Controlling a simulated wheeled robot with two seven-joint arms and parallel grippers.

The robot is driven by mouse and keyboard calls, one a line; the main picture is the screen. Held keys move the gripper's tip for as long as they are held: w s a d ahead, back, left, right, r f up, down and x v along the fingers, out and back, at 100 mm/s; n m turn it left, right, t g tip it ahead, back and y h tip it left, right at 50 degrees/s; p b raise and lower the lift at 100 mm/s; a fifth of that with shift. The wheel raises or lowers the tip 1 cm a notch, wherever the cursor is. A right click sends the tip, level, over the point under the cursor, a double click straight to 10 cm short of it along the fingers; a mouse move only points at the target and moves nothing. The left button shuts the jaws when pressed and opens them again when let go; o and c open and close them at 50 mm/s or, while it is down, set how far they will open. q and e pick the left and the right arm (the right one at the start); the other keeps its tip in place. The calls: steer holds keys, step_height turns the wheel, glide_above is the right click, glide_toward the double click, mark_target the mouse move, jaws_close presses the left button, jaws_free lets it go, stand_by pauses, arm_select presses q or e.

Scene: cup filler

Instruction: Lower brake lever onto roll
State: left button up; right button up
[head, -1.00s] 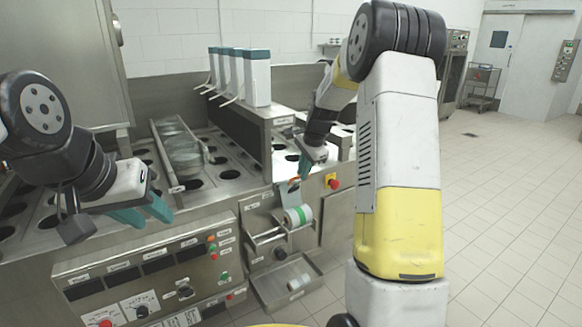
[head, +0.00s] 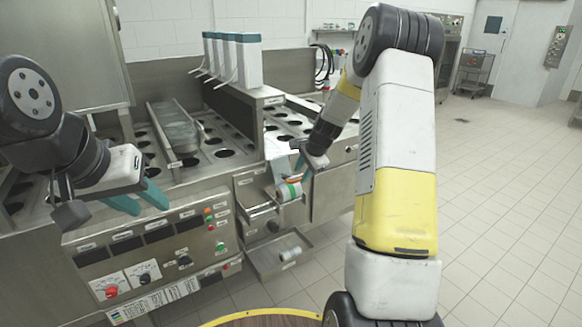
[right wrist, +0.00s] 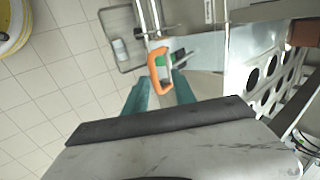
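The film roll (head: 291,192), white with a green band, sits on a holder on the machine front in the head view. The brake lever's orange handle (right wrist: 156,78) shows in the right wrist view, beside the roll's green part (right wrist: 179,56). My right gripper (head: 302,170) is just above the roll in the head view. In the right wrist view its teal fingers (right wrist: 160,88) are apart, with the orange handle between and just beyond their tips. Contact cannot be told. My left gripper (head: 139,203) is open and empty in front of the machine's left side.
A lower tray (head: 262,264) holds a small pale roll (head: 290,253) below the holder. A control panel (head: 150,258) with knobs and buttons is at the left. The plate with round holes (head: 228,172) lies behind. The floor (head: 500,200) at the right is clear.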

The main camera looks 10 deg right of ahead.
steer(key=v, duration=0.8)
steer(key=shift+c, duration=0.2)
